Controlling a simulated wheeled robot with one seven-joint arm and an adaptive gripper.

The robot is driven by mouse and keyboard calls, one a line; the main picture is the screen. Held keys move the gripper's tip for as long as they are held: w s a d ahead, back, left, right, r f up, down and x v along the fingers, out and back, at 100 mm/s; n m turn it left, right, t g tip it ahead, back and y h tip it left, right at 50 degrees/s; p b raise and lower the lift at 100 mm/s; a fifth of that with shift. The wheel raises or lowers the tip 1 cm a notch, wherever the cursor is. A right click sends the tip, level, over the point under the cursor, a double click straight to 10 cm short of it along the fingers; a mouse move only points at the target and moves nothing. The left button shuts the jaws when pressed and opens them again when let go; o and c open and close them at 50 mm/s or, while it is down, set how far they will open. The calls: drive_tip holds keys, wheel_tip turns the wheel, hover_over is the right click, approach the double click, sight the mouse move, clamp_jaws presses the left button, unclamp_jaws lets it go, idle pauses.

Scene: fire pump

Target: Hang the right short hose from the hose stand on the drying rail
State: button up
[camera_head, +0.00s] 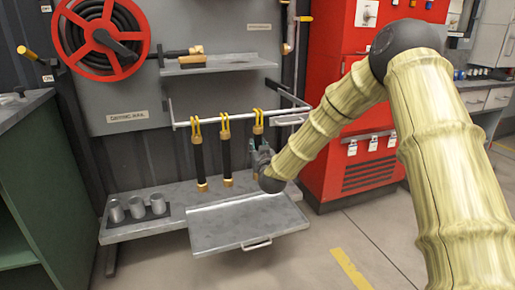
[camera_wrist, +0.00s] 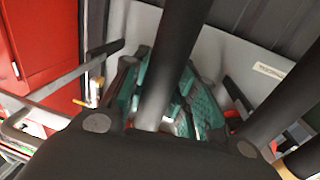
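Three short black hoses with brass ends hang side by side by yellow loops in the head view: the left hose (camera_head: 199,160), the middle hose (camera_head: 226,155) and the right hose (camera_head: 259,134). Their loops are at the drying rail (camera_head: 212,120). My gripper (camera_head: 257,156) is at the right hose and hides its lower part. In the wrist view, the black hose (camera_wrist: 172,60) runs between the green finger pads of my gripper (camera_wrist: 170,92). The pads lie close on both sides of it. I cannot tell whether they press on it.
A grey stand (camera_head: 165,196) below holds several metal cups (camera_head: 136,207) at left and a tray with a handle (camera_head: 245,215). A shelf (camera_head: 220,64) and a red hose reel (camera_head: 103,40) are above. A red cabinet (camera_head: 345,180) stands close at right.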

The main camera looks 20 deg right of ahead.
drive_tip(key=o, duration=0.4)
drive_tip(key=s+a, duration=0.1)
drive_tip(key=s, duration=1.1)
drive_tip(key=s+a+f+g+y, duration=0.1)
drive_tip(key=s+a+f+g, duration=0.15)
drive_tip(key=s+f, duration=0.6)
drive_tip(key=s+a+f+n+g+y, duration=0.1)
drive_tip(key=s+f+g, duration=0.25)
drive_tip(key=f, duration=0.95)
drive_tip(key=s+a+f+g+y, duration=0.1)
drive_tip(key=s+a+f+g, duration=0.15)
drive_tip(key=s+f, duration=0.6)
drive_tip(key=s+f+g, duration=0.3)
drive_tip(key=s+f, duration=0.2)
drive_tip(key=s, duration=0.6)
drive_tip(key=s+f+g, duration=0.3)
drive_tip(key=s+f, duration=0.2)
drive_tip(key=s, duration=0.5)
drive_tip(key=s+f+g, duration=0.4)
drive_tip(key=s+f, duration=0.1)
drive_tip(key=s, duration=0.6)
wheel_tip(320, 180, up, 33)
drive_tip(key=p, duration=3.3)
drive_tip(key=shift+w+d+t+h+p, duration=0.2)
drive_tip(key=shift+w+t+h+p, duration=0.15)
drive_tip(key=shift+w+h, duration=0.1)
